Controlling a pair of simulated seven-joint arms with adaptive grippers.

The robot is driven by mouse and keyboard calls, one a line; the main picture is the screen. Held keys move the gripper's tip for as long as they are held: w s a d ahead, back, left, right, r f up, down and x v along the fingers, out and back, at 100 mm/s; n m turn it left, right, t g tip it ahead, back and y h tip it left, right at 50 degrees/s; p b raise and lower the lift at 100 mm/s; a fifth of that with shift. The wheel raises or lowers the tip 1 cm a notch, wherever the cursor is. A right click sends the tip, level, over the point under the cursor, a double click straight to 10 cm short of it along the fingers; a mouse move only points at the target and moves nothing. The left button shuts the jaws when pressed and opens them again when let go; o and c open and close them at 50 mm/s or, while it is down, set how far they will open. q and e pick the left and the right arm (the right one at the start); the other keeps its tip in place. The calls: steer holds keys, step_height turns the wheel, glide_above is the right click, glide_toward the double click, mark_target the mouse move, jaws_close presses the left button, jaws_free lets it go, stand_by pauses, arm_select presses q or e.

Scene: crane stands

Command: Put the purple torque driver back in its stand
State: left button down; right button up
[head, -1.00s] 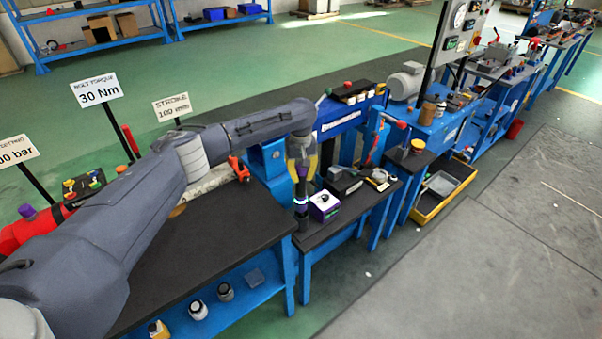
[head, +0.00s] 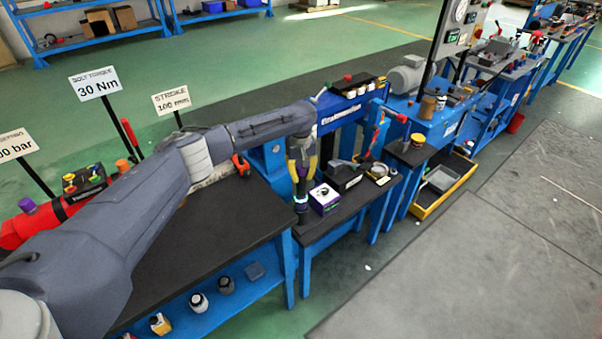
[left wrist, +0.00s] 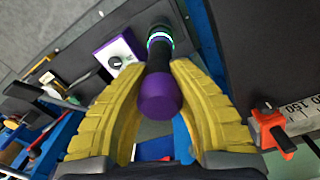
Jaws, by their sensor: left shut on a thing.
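My left gripper (head: 302,164) is shut on the purple torque driver (head: 301,190), which hangs upright below it over the small black-topped table. A glowing ring (left wrist: 160,38) shows at the far end of the driver. A white and purple box with a dial (head: 323,199) stands close beside it. I cannot make out the stand itself, or whether the driver's lower end touches anything. My right gripper is out of view.
A larger black-topped bench (head: 215,225) lies left of the small table. An orange clamp (head: 240,165) is on its right part. A yellow-edged tray (head: 440,190) stands farther right, and the grey floor in front is open.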

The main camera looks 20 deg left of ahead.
arm_select(q)
steer(key=shift+f, duration=1.25)
steer(key=c, duration=1.2)
jaws_free()
steer(key=shift+c, duration=0.2)
steer(key=shift+f, duration=0.15)
steer(key=shift+r, duration=2.6)
